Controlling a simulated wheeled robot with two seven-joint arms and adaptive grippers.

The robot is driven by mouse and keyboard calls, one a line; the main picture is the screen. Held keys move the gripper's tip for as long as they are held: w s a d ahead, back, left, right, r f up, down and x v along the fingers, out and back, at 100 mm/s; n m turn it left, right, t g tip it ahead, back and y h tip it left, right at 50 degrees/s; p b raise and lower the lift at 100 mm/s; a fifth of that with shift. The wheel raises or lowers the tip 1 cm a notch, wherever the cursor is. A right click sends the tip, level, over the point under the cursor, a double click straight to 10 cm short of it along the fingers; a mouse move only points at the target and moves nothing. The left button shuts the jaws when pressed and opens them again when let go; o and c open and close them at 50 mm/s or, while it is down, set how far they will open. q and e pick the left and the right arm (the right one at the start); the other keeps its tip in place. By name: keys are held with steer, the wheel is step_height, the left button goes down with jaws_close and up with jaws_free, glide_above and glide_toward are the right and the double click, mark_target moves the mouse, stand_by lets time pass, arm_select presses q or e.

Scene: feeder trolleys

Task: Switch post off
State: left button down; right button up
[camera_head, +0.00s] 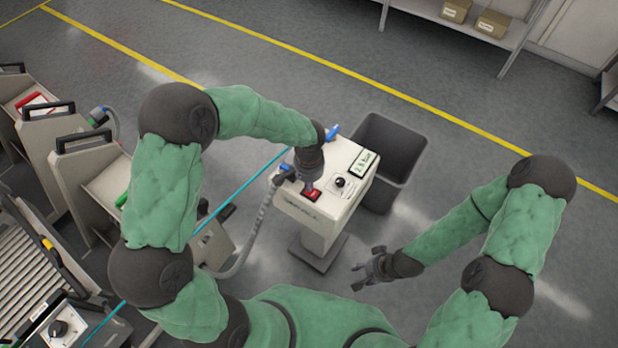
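The post (318,212) is a cream box on a grey column and foot, in the middle of the head view. Its top carries a red switch (315,198), a black knob (340,182) and a green-edged display (364,161). My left gripper (308,188) points down at the red switch, at or just above it; contact is hard to tell. Its fingers look close together, but their state is unclear. The switch is partly hidden by the gripper. My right gripper (364,276) is open and empty, low over the floor to the right of the post.
A dark bin (393,145) stands behind the post. Grey trolleys (75,170) and a roller conveyor (28,275) with a control box fill the left. A hose runs down the post's left side. A shelf (470,22) with cartons is at the back. Floor on the right is clear.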

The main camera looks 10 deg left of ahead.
arm_select(q)
steer(key=shift+f, duration=0.55)
